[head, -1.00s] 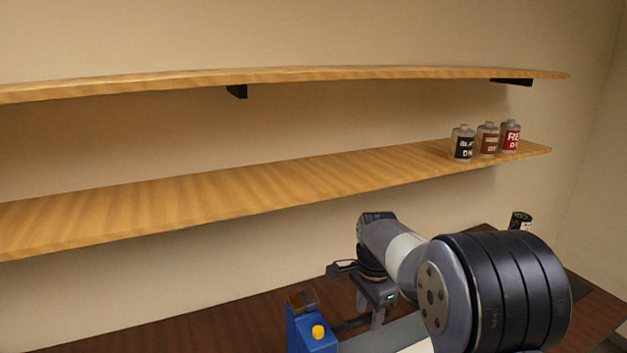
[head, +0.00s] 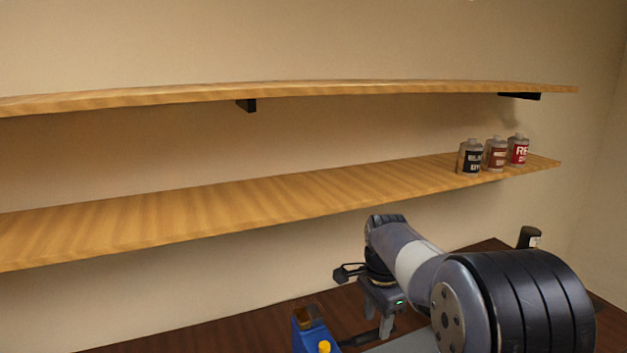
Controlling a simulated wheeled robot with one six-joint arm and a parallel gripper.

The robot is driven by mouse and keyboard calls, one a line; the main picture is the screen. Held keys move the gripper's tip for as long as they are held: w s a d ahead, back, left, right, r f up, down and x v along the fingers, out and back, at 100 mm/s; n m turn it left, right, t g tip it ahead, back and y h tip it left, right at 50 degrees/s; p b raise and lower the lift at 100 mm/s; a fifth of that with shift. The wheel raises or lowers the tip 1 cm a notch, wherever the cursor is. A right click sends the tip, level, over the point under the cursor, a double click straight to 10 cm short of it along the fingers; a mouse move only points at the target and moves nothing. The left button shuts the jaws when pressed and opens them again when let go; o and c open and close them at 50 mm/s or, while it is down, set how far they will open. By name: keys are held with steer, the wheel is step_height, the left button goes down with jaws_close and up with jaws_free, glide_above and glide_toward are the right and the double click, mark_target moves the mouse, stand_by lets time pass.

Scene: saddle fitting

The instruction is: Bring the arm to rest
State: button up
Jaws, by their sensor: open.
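My gripper (head: 378,322) points down from the end of my arm in the lower right of the head view. Its fingers are apart, and I see nothing held between them. It is above or near the dark wooden bench top (head: 250,333), to the right of a blue device with a yellow knob (head: 322,343). My arm's large black joint covers the lower right corner and hides part of the bench behind it.
Two wooden shelves run along the wall, an upper one (head: 330,92) and a lower one (head: 230,203). Black (head: 470,158), brown (head: 496,154) and red-labelled (head: 518,150) bottles stand at the lower shelf's right end. A dark container (head: 529,238) stands at the bench's back right.

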step_height(320, 180, up, 2)
steer(key=shift+r, duration=0.2)
step_height(320, 180, down, 5)
steer(key=shift+f, duration=0.2)
steer(key=shift+s+d+f, duration=0.45)
steer(key=shift+s+f, duration=0.3)
steer(key=shift+f, duration=0.05)
steer(key=shift+s+d+f+b, duration=0.1)
steer(key=shift+s+f+b, duration=0.2)
steer(key=shift+b, duration=0.25)
steer(key=shift+s, duration=0.1)
